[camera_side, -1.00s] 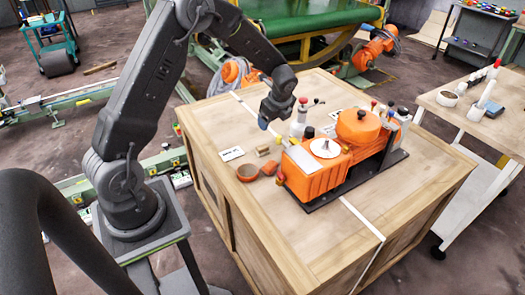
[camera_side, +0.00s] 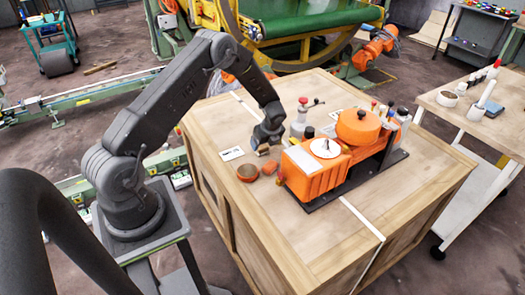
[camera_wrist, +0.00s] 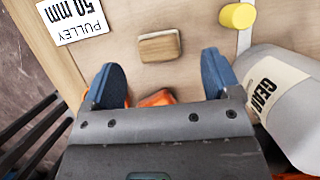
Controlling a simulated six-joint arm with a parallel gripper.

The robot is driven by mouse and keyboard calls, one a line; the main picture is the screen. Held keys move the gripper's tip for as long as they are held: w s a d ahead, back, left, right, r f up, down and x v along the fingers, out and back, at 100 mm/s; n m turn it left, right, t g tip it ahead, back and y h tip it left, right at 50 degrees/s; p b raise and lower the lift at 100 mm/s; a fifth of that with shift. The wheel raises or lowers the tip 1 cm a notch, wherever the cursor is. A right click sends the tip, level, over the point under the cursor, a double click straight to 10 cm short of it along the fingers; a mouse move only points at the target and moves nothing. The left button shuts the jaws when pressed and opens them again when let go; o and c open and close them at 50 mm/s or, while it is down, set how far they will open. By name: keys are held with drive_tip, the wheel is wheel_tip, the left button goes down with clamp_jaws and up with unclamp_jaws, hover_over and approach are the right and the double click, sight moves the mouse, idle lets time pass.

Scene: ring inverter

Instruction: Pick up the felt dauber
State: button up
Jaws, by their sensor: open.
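A small tan wooden block with rounded corners (camera_wrist: 160,46) lies on the wooden bench top in the wrist view. It looks like the felt dauber, but I see no felt on it. My gripper (camera_wrist: 162,70) is open and empty, its two blue fingers spread wider than the block. The block lies just beyond the fingertips, roughly centred between them. In the side view, my gripper (camera_side: 266,140) is low over the bench, close above the block, which it partly hides.
A "PULLEY 50 mm" card (camera_wrist: 75,18) lies left of the block. A grey "GEAR" container (camera_wrist: 285,100) stands close to my right finger, near a yellow cylinder (camera_wrist: 237,16). A terracotta cup (camera_side: 248,173) and an orange piece (camera_side: 270,167) sit nearby. The orange machine (camera_side: 312,175) stands right.

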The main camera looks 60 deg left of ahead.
sight(263, 147)
drive_tip(key=x, duration=0.4)
drive_tip(key=shift+s+f, duration=0.1)
drive_tip(key=shift+f, duration=0.15)
drive_tip(key=c, duration=1)
drive_tip(key=shift+r, duration=0.1)
